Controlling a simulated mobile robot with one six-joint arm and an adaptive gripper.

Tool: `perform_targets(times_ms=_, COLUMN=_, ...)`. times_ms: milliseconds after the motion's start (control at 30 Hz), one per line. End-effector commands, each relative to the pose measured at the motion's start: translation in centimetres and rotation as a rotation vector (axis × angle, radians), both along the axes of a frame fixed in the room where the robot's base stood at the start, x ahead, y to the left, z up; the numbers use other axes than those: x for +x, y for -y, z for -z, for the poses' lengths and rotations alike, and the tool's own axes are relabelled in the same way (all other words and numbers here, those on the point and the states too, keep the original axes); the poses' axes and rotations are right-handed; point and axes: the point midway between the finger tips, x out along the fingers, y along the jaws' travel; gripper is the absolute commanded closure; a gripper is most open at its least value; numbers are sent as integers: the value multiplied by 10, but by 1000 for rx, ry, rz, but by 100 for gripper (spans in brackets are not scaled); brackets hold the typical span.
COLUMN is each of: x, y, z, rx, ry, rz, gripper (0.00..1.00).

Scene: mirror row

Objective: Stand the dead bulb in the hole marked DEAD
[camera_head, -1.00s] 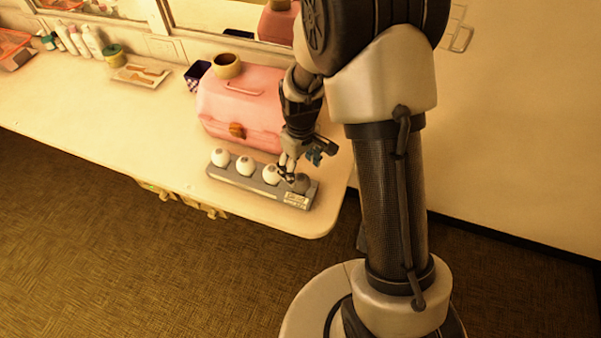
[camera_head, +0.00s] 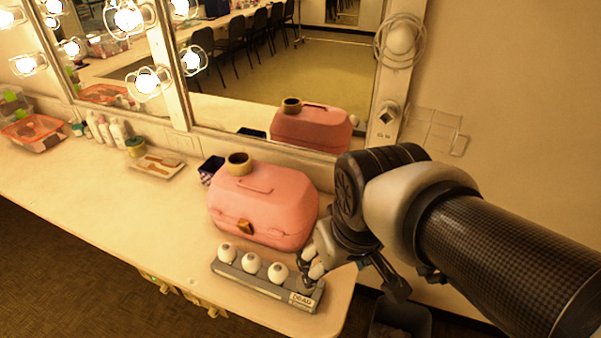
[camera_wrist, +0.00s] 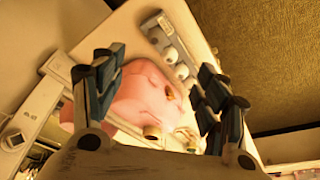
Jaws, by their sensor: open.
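The grey rack (camera_head: 262,287) lies along the counter's front edge, with a DEAD label (camera_head: 301,299) at its right end. Three white bulbs (camera_head: 251,262) stand upright in its other holes. In the head view my gripper (camera_head: 313,262) is over or beside the DEAD end and covers much of it, so I cannot tell clearly what stands in that hole. In the wrist view the fingers (camera_wrist: 163,60) are spread with nothing between them. The rack also shows there (camera_wrist: 180,30), with a greyish bulb (camera_wrist: 158,37) near its labelled end, seemingly the dead bulb.
A pink case (camera_head: 265,205) with a tape roll (camera_head: 239,162) on it stands close behind the rack. A tray (camera_head: 157,164), bottles and an orange bin (camera_head: 34,132) are farther left. The mirror (camera_head: 270,80) rises behind; a pale caged fixture (camera_head: 400,40) is unlit.

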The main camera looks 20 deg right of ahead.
Motion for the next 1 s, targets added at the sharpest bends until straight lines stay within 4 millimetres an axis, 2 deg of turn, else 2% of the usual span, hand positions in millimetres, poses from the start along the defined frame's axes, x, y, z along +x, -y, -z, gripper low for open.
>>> perform_targets(times_ms=33, x=-15, y=0, z=-7, rx=8, ry=31, rz=23, gripper=33)
perform_targets(times_ms=100, x=-33, y=0, z=-12, rx=18, ry=57, rz=53, gripper=33)
perform_targets(times_ms=300, x=-59, y=0, z=-15, rx=37, ry=98, rz=103, gripper=33)
perform_targets(times_ms=1000, x=-62, y=0, z=-16, rx=39, ry=102, rz=109, gripper=33)
